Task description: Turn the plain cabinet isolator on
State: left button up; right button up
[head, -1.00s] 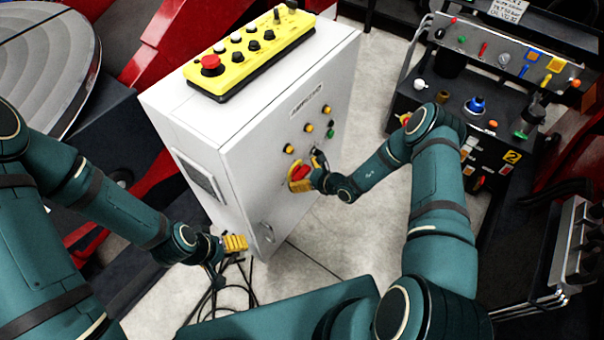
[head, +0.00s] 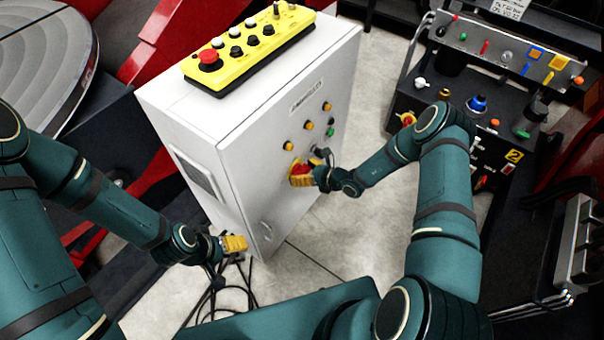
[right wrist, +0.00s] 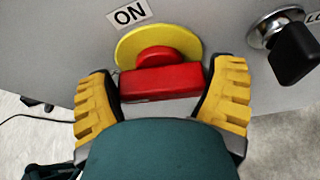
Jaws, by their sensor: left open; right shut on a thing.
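The plain cabinet (head: 228,150) is a white box with a door facing right. Its isolator has a red handle (right wrist: 160,82) on a yellow disc (right wrist: 140,42). An ON label (right wrist: 130,12) sits just above the disc, up and left of the handle in the right wrist view. My right gripper (head: 302,180) is shut on the red handle, with a yellow finger at each end of it. The gripper partly hides the isolator in the head view. My left gripper (head: 235,244) is open and empty, by the cabinet's lower front corner.
A black key-like switch (right wrist: 292,52) is right of the isolator. Orange and green buttons dot the door. A yellow control box (head: 250,55) lies on the cabinet. A cart with a control panel (head: 500,50) stands at right. Cables (head: 228,295) lie on the floor below my left gripper.

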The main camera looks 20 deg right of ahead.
jog(key=shift+w+d+f+m+g+y+b, duration=0.15)
jog(key=shift+m+g+y+b, duration=0.2)
jog(key=shift+m+b, duration=0.2)
jog(key=shift+m+g+y+b, duration=0.25)
jog(key=shift+m+y+b, duration=0.1)
jog(key=shift+m+y, duration=0.5)
jog(key=m+y, duration=0.2)
jog(key=m, duration=0.2)
jog(key=shift+d+f, duration=0.1)
jog(key=m+y, duration=0.2)
jog(key=m, duration=0.2)
jog(key=shift+w+f+m, duration=0.1)
jog(key=shift+m, duration=0.3)
jog(key=o, duration=0.9)
jog(key=v, duration=1.2)
